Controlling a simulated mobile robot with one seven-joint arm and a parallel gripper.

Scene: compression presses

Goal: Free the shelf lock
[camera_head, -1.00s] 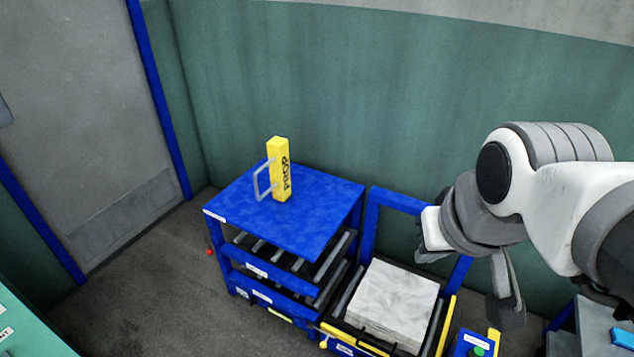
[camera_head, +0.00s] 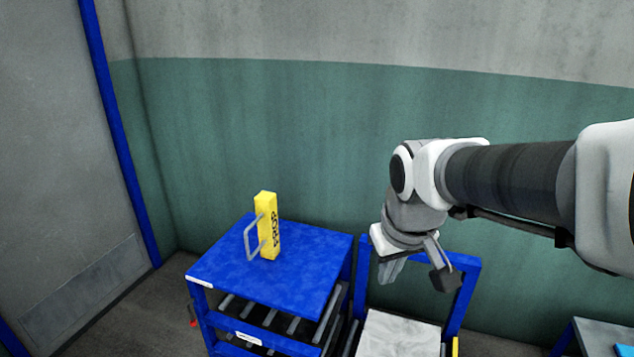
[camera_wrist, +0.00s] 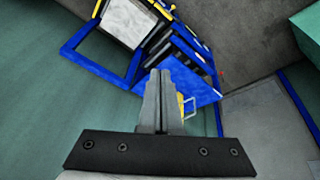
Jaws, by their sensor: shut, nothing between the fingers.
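The blue shelf rack (camera_head: 300,255) stands against the green wall, with rollers on its lower levels. A small red knob (camera_head: 193,316) sticks out at its left side; it also shows as a tiny red spot in the wrist view (camera_wrist: 222,74). I cannot tell whether this knob is the shelf lock. A yellow block marked PROP (camera_head: 269,228), with a grey handle, stands upright on the rack's top. My gripper (camera_head: 390,272) is shut and empty, in the air to the right of the rack. In the wrist view its fingers (camera_wrist: 157,85) are together and partly cover the yellow block.
A pale slab (camera_head: 398,336) lies in the blue frame (camera_head: 464,290) right of the rack, below my gripper. A grey door (camera_head: 45,150) is at the left. A grey table (camera_head: 598,335) stands at the lower right. The air above the rack is clear.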

